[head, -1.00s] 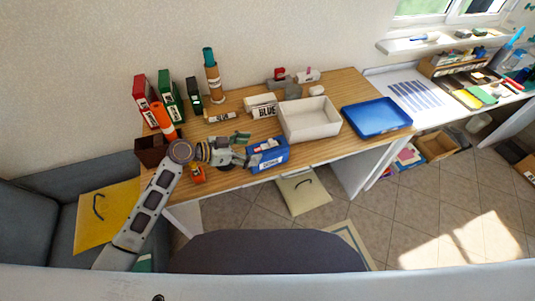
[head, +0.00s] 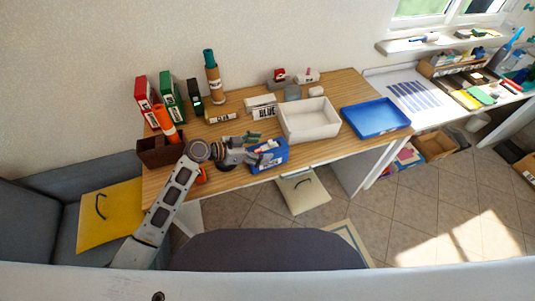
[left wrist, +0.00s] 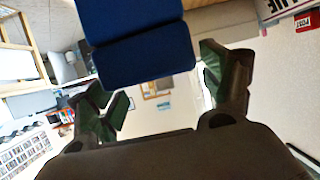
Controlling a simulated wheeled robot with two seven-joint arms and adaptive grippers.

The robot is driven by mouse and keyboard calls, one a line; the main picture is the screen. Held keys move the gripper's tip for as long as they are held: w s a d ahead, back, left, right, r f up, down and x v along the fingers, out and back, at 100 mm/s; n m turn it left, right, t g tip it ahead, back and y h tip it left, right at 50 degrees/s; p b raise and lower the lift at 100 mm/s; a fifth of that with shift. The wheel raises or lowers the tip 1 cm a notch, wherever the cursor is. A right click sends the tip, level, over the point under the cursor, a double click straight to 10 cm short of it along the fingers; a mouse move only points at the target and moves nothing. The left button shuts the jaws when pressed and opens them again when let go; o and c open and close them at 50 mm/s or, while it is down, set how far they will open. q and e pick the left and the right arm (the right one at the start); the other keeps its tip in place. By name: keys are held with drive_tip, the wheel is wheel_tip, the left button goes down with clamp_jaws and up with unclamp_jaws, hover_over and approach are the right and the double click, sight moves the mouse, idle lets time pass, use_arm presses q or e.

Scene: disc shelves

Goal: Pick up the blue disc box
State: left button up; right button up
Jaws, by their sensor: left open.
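The blue disc box (head: 270,160), with a white label on its front, stands at the front edge of the wooden table. My left gripper (head: 258,142) is open at the box's left and upper side, overlapping it in the head view. In the left wrist view the blue box (left wrist: 146,55) fills the upper middle. The open left gripper's green-padded fingers (left wrist: 165,92) stand to either side of its lower part there. I cannot tell whether they touch it. My right gripper is not in view.
A white bin (head: 309,121) and a blue tray (head: 376,118) stand to the right on the table (head: 225,183). A box marked BLUE (head: 262,106) lies behind. Red and green binders, tubes and a brown container (head: 160,152) crowd the left side.

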use_arm(q)
drive_tip(key=shift+x, duration=0.8)
drive_tip(key=shift+c, duration=0.5)
drive_tip(key=shift+s+a+f, duration=0.1)
drive_tip(key=c, duration=1.5)
